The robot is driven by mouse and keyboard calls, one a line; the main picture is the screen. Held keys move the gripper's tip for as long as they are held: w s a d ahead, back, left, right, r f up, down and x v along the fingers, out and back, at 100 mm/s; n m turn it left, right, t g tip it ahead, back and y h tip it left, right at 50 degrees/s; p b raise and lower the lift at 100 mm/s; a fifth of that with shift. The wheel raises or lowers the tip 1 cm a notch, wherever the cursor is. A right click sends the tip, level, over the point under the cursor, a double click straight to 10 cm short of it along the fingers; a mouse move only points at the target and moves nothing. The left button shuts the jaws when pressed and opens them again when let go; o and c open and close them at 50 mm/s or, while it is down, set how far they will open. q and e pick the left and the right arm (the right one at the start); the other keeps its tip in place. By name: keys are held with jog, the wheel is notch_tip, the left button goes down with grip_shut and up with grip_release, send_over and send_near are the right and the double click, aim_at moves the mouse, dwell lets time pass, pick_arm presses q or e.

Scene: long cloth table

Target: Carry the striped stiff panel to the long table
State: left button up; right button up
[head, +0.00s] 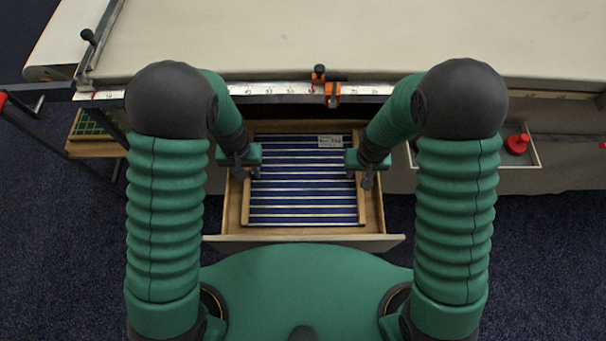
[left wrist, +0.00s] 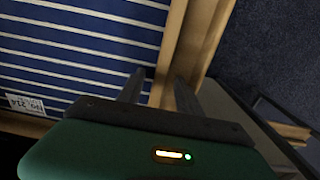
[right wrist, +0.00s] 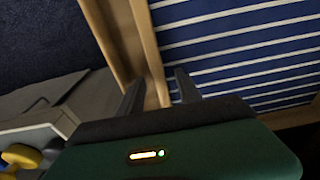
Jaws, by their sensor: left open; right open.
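The striped stiff panel (head: 300,190) is dark blue with white stripes, wooden side rails and a small white label. It lies flat in an open wooden drawer (head: 233,205) below the long table (head: 290,38). My left gripper (head: 247,173) is open at the panel's left rail, and the left wrist view shows that rail (left wrist: 172,50) between its fingers. My right gripper (head: 359,178) is open at the right rail, which also lies between its fingers in the right wrist view (right wrist: 147,45). I cannot tell whether the fingers touch the rails.
A metal ruler strip (head: 270,89) with an orange clamp (head: 332,92) runs along the table's near edge. A lever arm (head: 100,40) stands at the table's left. A tray with a red knobbed object (head: 517,143) is at right. The tabletop's middle is clear.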

pick_arm(q)
jog(key=shift+f, duration=0.15)
pick_arm(e)
jog(key=shift+f, duration=0.15)
pick_arm(q)
jog(key=shift+c, duration=0.4)
pick_arm(e)
jog(key=shift+c, duration=0.4)
pick_arm(q)
grip_shut()
pick_arm(e)
grip_shut()
